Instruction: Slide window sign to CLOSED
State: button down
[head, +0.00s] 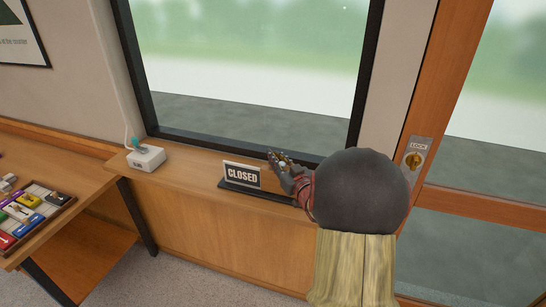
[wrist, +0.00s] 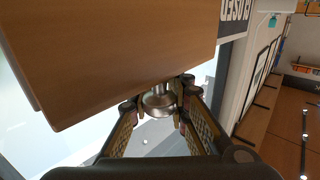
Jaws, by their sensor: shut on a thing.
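The window sign (head: 241,175) stands on the wooden sill and shows the word CLOSED in white on black. It sits at the left part of a dark base rail (head: 268,192). My gripper (head: 280,161) is just right of the lettering, at the sign's upper right. In the wrist view my gripper (wrist: 161,97) is shut on a round metal knob (wrist: 158,104), beside a wooden panel (wrist: 115,55). Part of the sign's lettering (wrist: 233,13) shows at the top of that view. My arm hides the right end of the rail in the head view.
A white box (head: 146,158) with a teal-topped cord stands on the sill at left. A tray (head: 35,215) of coloured items lies on the left table. The window frame (head: 230,146) is close behind the sign. A door lock plate (head: 413,160) is at right.

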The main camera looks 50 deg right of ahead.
jog(key=c, duration=1.7)
grip_release()
jog(key=shift+s+d, duration=0.15)
jog(key=shift+s, duration=0.1)
jog(key=v, duration=1.2)
jog(key=shift+f, duration=0.1)
jog(key=w+a+r+n+g, duration=0.1)
jog(key=w+a+r+g, duration=0.1)
jog(key=w+a+r, duration=0.4)
jog(key=w+a+g, duration=0.1)
jog(key=a+g, duration=0.2)
jog(key=a, duration=0.3)
jog(key=s+a+f+n+g+y, duration=0.1)
jog(key=s+a+g+y, duration=0.1)
jog(key=s+a, duration=0.3)
jog(key=s+a+f+n+g+y, duration=0.1)
jog(key=s+a, duration=0.4)
jog(key=a, duration=0.7)
jog(key=s+a+f+n+g+y, duration=0.1)
jog(key=s+a+g+y, duration=0.2)
jog(key=s+a, duration=0.3)
jog(key=shift+a+f+y, duration=0.1)
jog(key=shift+a+y, duration=0.1)
jog(key=shift+a, duration=0.6)
jog(key=shift+a+f+y, duration=0.15)
jog(key=shift+a+y, duration=0.05)
jog(key=shift+a, duration=0.65)
